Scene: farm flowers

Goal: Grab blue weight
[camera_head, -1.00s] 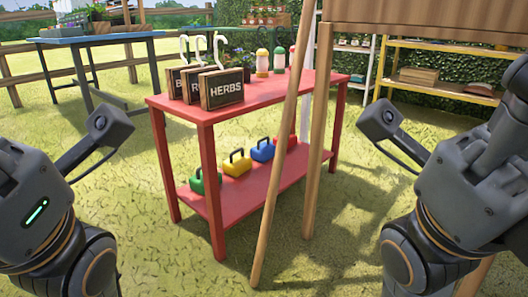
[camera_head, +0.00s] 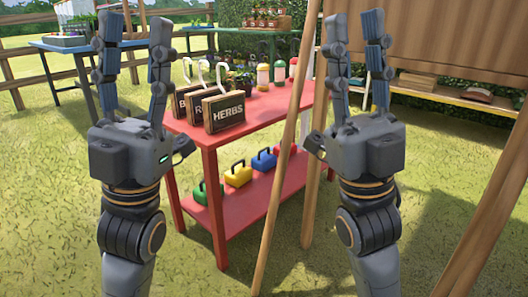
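The blue weight (camera_head: 264,161) has a dark handle and sits on the lower shelf of the red table (camera_head: 231,216). It stands in a row between a yellow weight (camera_head: 238,177) and a red weight, which is partly hidden behind the wooden pole. A green weight (camera_head: 201,193) is at the left end of the row. My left gripper (camera_head: 136,22) is raised in front of the table's left side, fingers pointing up, apart and empty. My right gripper (camera_head: 357,25) is raised right of the poles, fingers up, apart and empty. Neither gripper touches a weight.
Wooden poles (camera_head: 283,170) lean in front of the table's right side, close to the blue weight. Herb signs (camera_head: 224,110) and several bottles stand on the tabletop. A wooden board (camera_head: 445,50) is at the upper right. Grass in front is clear.

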